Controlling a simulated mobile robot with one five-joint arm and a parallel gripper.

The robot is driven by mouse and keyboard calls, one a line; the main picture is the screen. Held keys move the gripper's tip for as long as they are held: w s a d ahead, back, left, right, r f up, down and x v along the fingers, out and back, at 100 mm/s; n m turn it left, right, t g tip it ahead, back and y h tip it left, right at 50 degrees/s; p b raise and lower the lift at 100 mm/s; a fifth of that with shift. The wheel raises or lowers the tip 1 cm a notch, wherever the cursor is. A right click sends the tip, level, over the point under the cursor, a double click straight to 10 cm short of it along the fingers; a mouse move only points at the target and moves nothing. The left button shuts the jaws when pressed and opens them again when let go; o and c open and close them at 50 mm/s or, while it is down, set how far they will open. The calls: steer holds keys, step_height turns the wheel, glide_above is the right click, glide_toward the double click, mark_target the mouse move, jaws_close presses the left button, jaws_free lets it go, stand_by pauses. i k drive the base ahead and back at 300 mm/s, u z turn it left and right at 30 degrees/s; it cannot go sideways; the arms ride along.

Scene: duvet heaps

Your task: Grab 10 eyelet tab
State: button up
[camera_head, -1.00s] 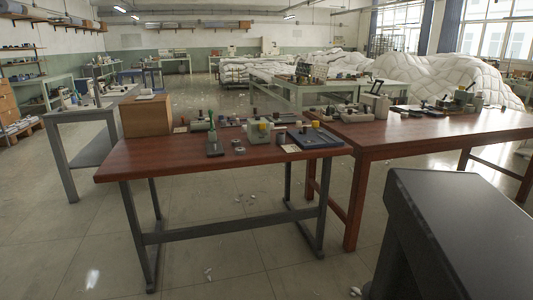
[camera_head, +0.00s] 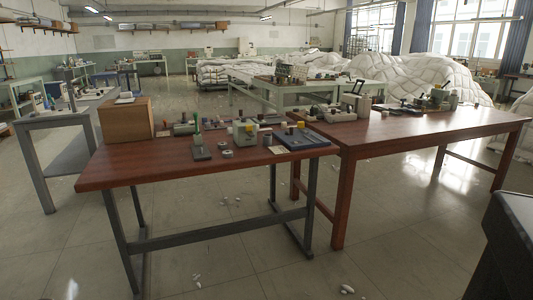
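No eyelet tab can be picked out at this size. A pale card (camera_head: 278,150) lies by the blue tray. My gripper is not in view, so its state does not show.
A second wooden table (camera_head: 435,135) adjoins on the right. A grey bench (camera_head: 60,120) stands left. White duvet heaps (camera_head: 440,72) lie behind.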

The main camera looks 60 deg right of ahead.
mark_target(227, 154)
steer(key=z, duration=0.9)
steer(key=i, duration=0.95)
steer(key=u, duration=0.05)
